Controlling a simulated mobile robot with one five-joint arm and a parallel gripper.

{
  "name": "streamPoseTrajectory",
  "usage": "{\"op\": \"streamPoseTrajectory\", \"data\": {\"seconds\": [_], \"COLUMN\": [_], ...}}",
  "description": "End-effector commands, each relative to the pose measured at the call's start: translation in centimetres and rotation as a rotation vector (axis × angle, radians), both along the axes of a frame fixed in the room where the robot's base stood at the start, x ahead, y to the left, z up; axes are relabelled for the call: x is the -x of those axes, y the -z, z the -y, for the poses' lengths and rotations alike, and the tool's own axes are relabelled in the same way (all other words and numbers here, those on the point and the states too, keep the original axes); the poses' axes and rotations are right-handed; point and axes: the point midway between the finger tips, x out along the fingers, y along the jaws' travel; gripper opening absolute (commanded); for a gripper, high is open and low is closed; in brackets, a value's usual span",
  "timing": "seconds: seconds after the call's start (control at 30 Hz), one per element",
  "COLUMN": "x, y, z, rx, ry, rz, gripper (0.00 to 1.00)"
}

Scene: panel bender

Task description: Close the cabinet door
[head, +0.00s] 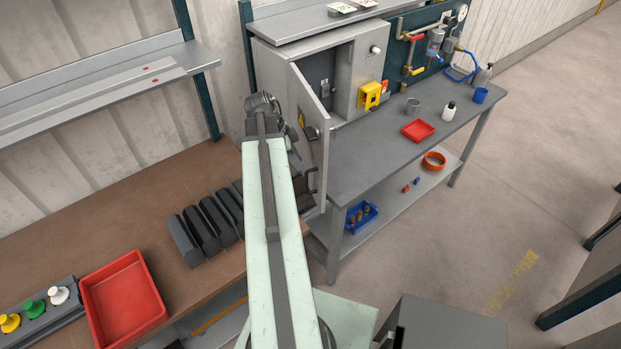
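The grey cabinet (342,75) stands on the back of the grey workbench. Its door (319,150) hangs open on the left side, swung out toward me, and the inside of the cabinet shows. The door carries a dark round latch (311,132) and a small yellow label. My pale green arm reaches up to the left of the door. My gripper (311,180) shows only as dark parts beside the lower part of the door, mostly hidden behind my arm. I cannot tell whether it touches the door or whether its fingers are open.
A yellow box (369,95) sits at the cabinet's right front. A red tray (418,130), a cup and bottles stand on the grey bench. Dark bender tools (205,228) and a red bin (123,298) lie on the brown bench at left.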

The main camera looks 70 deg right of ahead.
Motion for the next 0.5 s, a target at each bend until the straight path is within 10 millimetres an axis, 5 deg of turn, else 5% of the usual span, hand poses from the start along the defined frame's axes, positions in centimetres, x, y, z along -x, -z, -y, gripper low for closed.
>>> {"op": "streamPoseTrajectory", "data": {"seconds": [0.27, 0.5], "x": [0.4, 1.7], "y": [1.6, 5.9], "z": [0.2, 0.9], "rx": [0.0, 0.0], "ry": [0.0, 0.0], "rz": [0.0, 0.001], "gripper": [0.22, 0.22]}}
